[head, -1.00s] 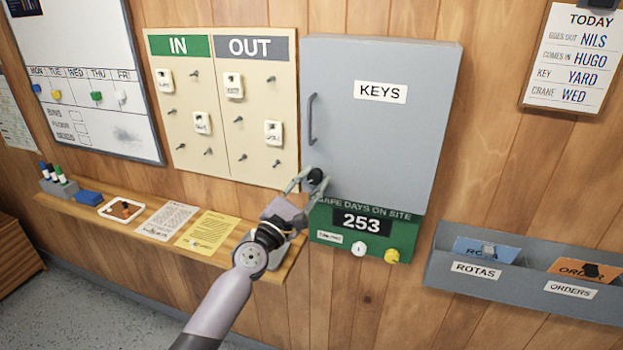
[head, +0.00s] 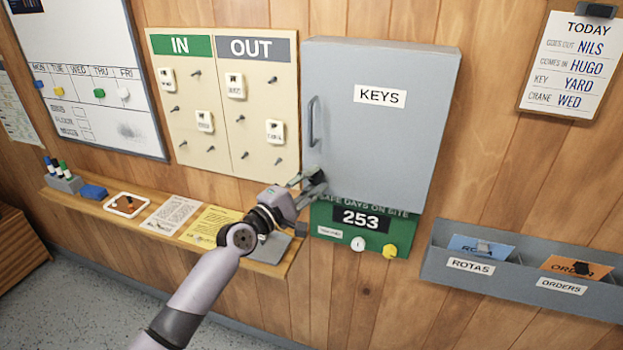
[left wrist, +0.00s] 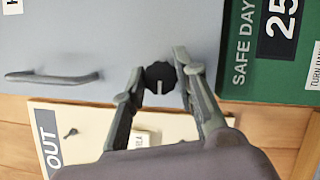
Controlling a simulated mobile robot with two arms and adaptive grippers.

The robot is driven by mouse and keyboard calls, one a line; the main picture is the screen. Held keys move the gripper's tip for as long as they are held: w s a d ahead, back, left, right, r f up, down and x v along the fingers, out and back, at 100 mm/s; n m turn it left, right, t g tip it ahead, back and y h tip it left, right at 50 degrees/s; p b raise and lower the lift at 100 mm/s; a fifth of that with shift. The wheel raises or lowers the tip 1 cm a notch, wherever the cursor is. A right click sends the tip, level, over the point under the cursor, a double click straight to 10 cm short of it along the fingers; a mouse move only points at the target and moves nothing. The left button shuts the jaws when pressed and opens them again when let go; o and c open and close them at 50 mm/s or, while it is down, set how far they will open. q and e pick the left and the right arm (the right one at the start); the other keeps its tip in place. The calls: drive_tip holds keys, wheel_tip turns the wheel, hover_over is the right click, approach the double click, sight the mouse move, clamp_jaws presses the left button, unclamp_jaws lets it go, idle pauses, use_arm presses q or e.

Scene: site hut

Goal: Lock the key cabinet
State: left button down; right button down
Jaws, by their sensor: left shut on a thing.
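The grey key cabinet (head: 385,135) hangs on the wall with its door shut, marked by a KEYS label (head: 380,96). A bar handle (head: 312,121) is on the door's left side. My left gripper (head: 313,180) is at the door's lower left corner, below the handle. In the left wrist view my left gripper (left wrist: 161,75) is shut on a round black knob (left wrist: 160,74), one finger on each side. A white mark on the knob points down in that view, toward the peg board side. My right gripper is out of view.
A green safe-days sign (head: 352,232) with white and yellow knobs is just below the cabinet. The IN/OUT peg board (head: 222,130) is close on the left. A wooden shelf (head: 270,268) runs below it. A grey rack (head: 515,285) is at lower right.

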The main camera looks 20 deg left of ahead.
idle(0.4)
use_arm(q)
drive_tip(key=c, duration=1.3)
unclamp_jaws()
drive_tip(key=v, duration=1.2)
drive_tip(key=shift+r, duration=0.1)
